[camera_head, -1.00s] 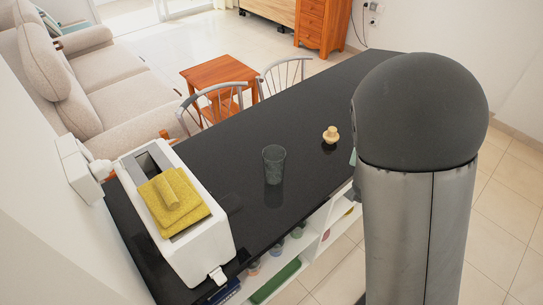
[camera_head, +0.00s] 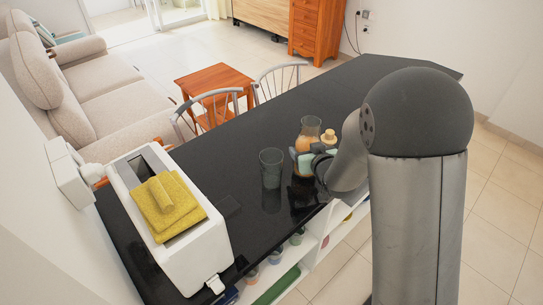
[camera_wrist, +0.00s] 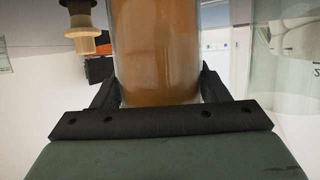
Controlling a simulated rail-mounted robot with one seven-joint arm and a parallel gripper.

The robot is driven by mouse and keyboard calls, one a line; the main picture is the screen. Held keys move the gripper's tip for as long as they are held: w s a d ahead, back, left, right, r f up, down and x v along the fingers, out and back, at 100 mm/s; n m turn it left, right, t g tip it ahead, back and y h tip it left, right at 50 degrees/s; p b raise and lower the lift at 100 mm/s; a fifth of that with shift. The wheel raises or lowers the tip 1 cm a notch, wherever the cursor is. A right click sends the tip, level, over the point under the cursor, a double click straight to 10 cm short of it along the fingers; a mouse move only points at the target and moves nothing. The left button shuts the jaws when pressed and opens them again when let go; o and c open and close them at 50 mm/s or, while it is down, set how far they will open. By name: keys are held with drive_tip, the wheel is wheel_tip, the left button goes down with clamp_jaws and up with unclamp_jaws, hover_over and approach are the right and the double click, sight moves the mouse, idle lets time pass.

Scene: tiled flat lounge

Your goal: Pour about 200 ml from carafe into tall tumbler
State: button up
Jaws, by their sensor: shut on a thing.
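The carafe (camera_head: 311,126) is clear glass with orange-brown liquid and looks about upright over the dark counter. My gripper (camera_head: 307,158) is shut around its body. In the wrist view the carafe (camera_wrist: 156,50) fills the space between the two dark fingers; its top and base are out of frame. I cannot tell if its base touches the counter. The tall tumbler (camera_head: 271,168) is greenish clear glass, stands upright just left of the carafe, apart from it, and looks empty. Part of the tumbler (camera_wrist: 282,65) shows at the right of the wrist view.
A white toaster (camera_head: 206,247) with a yellow cloth (camera_head: 180,216) on top stands at the counter's left end.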

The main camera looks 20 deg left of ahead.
sight(312, 141)
drive_tip(key=shift+r, duration=0.2)
drive_tip(key=shift+r+n+t+h+p, duration=0.15)
drive_tip(key=shift+n+t+h+p, duration=0.2)
drive_tip(key=shift+n+t+p, duration=0.25)
drive_tip(key=shift+r+n+t+h+p, duration=0.15)
drive_tip(key=shift+n+t+h+p, duration=0.2)
drive_tip(key=shift+n, duration=0.45)
drive_tip(key=shift+s+a+f+n+t+h+p, duration=0.1)
drive_tip(key=shift+s+a+n+t+h+p, duration=0.1)
drive_tip(key=shift+n+t+p, duration=0.3)
drive_tip(key=shift+s+a+f+n+t+h+p, duration=0.1)
drive_tip(key=shift+n+t+h+p, duration=0.1)
drive_tip(key=shift+n, duration=0.5)
drive_tip(key=shift+w+r+p, duration=0.1)
drive_tip(key=shift+r+p, duration=0.2)
drive_tip(key=shift+w+d+r+n+t, duration=0.15)
drive_tip(key=shift+n+t, duration=0.1)
drive_tip(key=shift+n, duration=0.15)
drive_tip(key=shift+r+p, duration=0.1)
drive_tip(key=shift+p, duration=0.25)
drive_tip(key=shift+w+d+n+t+h, duration=0.2)
drive_tip(key=shift+d+n+t+h, duration=0.15)
drive_tip(key=shift+n, duration=0.55)
drive_tip(key=shift+w+d+r+n+t+p, duration=0.1)
drive_tip(key=shift+r+n+t+p, duration=0.15)
drive_tip(key=shift+r+n+p, duration=0.15)
drive_tip(key=shift+w+d+r+n+t+p, duration=0.1)
drive_tip(key=shift+r+n+t+p, duration=0.1)
drive_tip(key=shift+r+n+p, duration=0.2)
